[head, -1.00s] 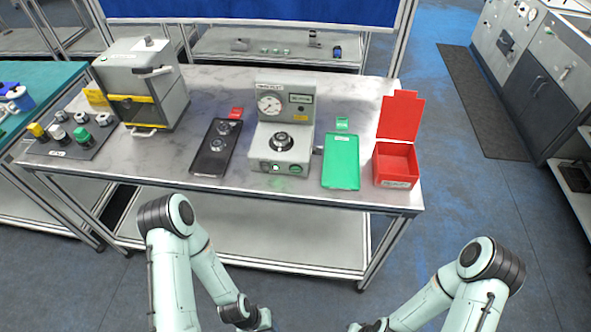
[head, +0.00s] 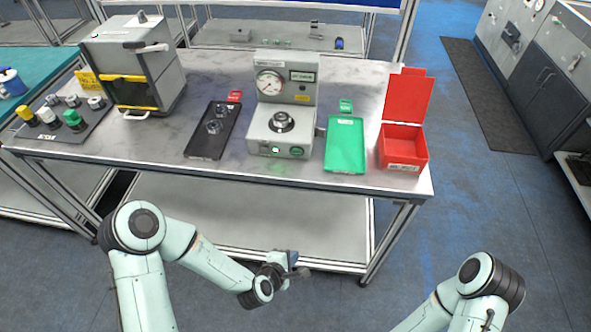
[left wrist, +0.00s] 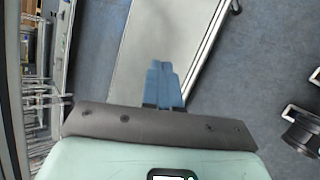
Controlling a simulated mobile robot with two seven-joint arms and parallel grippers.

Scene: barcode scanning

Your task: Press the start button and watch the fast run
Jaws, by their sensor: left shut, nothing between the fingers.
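The grey test machine (head: 283,115) stands on the marble-topped table, with a round dial, a small display and a dark round fixture on its base. On its front face a green button (head: 297,151) sits beside a small lit green-white spot (head: 275,150). My left gripper (head: 300,272) is in front of the table, below the tabletop and well short of the machine. In the left wrist view its blue fingers (left wrist: 164,85) are together with nothing between them. My right gripper is out of the picture; only part of the right arm shows.
A black tray (head: 212,130) with round parts lies left of the machine. A green tray (head: 345,145) and an open red box (head: 403,147) stand to its right. A grey box-shaped machine (head: 133,65) and a board with coloured knobs (head: 64,123) are at the left. The table's front edge (head: 330,183) lies between my gripper and the machine.

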